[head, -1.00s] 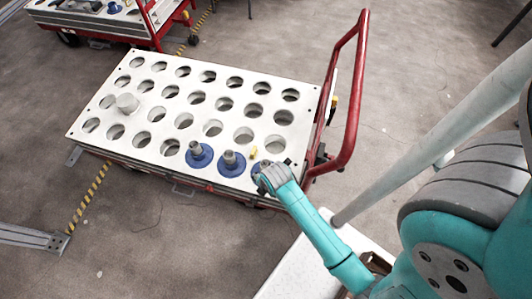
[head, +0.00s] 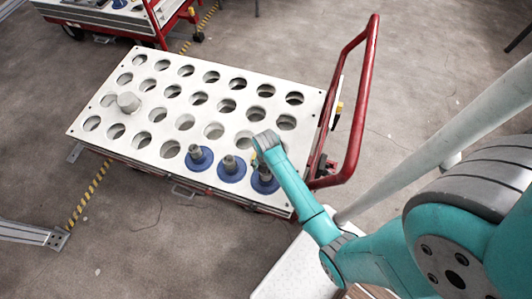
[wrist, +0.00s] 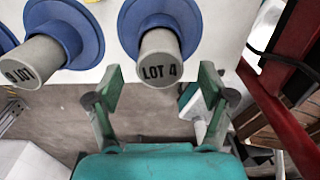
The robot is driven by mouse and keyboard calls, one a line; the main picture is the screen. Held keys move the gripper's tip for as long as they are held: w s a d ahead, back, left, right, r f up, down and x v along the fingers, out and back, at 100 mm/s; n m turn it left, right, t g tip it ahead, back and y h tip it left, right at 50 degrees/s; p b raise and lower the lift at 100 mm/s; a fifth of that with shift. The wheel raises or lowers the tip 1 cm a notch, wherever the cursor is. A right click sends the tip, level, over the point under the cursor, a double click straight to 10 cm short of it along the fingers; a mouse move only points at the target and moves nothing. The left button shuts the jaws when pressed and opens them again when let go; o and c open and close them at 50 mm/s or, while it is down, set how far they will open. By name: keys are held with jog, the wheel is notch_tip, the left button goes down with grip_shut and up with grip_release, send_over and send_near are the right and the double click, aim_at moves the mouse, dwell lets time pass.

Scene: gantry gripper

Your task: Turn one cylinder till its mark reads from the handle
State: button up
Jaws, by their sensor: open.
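Three grey cylinders with blue flanges stand in the near row of the white perforated cart top (head: 170,70): a left one (head: 197,154), a middle one (head: 230,165) and a right one (head: 264,172). Contact is not visible. In the head view my arm hides the gripper.
The cart's red handle (head: 362,95) rises at its right end and shows along the wrist view's right side (wrist: 285,110). Another red cart (head: 150,25) stands behind. Grey floor surrounds them.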

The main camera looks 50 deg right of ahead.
jog(key=shift+f, duration=2.05)
grip_shut()
jog(key=shift+r, duration=0.1)
jog(key=shift+n, duration=1.5)
jog(key=shift+n, duration=1.5)
